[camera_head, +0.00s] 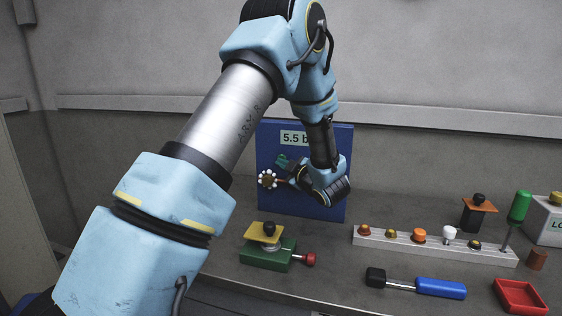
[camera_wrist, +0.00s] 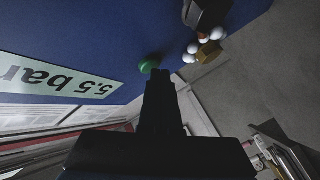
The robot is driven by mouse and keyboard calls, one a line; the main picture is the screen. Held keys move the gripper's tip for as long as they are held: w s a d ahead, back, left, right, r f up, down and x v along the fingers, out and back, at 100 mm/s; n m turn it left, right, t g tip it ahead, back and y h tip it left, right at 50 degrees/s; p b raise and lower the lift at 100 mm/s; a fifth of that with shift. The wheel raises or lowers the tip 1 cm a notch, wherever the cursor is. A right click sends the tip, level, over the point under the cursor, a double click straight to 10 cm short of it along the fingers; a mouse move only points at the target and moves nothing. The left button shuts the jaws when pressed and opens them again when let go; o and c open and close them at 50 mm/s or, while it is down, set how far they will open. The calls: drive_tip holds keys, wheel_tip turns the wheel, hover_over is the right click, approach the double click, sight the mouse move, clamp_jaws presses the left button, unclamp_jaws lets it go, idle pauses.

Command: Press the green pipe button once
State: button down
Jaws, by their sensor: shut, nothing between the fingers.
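The green pipe button (camera_wrist: 149,65) shows in the wrist view as a small round green cap against the blue panel. A dark green part (camera_head: 282,160) shows on the panel in the head view, left of my wrist; I cannot tell how much of it is the button. My gripper (camera_wrist: 158,73) has its dark fingers together with nothing between them. Its tips lie right beside the green cap in the wrist view and partly cover its lower edge. I cannot tell whether they touch it. In the head view my wrist hides the fingertips.
The blue panel (camera_head: 335,140) bears a 5.5 bar label (camera_head: 292,138). A white-knobbed handwheel (camera_head: 268,180) sits close left of my wrist. Below are a green box (camera_head: 264,257) with a red knob, a strip of several buttons (camera_head: 400,243), a blue-handled tool (camera_head: 440,288) and a red tray (camera_head: 519,309).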

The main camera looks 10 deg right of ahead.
drive_tip(key=shift+s+a, duration=0.4)
drive_tip(key=shift+s, duration=0.3)
drive_tip(key=shift+b, duration=0.3)
drive_tip(key=shift+s+a+b, duration=0.2)
drive_tip(key=shift+s+a, duration=0.2)
drive_tip(key=shift+s, duration=0.35)
drive_tip(key=shift+s+a+b, duration=0.25)
drive_tip(key=shift+s+a, duration=0.15)
drive_tip(key=shift+s, duration=0.35)
drive_tip(key=shift+s+a+b, duration=0.2)
drive_tip(key=shift+s+a, duration=0.2)
drive_tip(key=shift+s, duration=0.35)
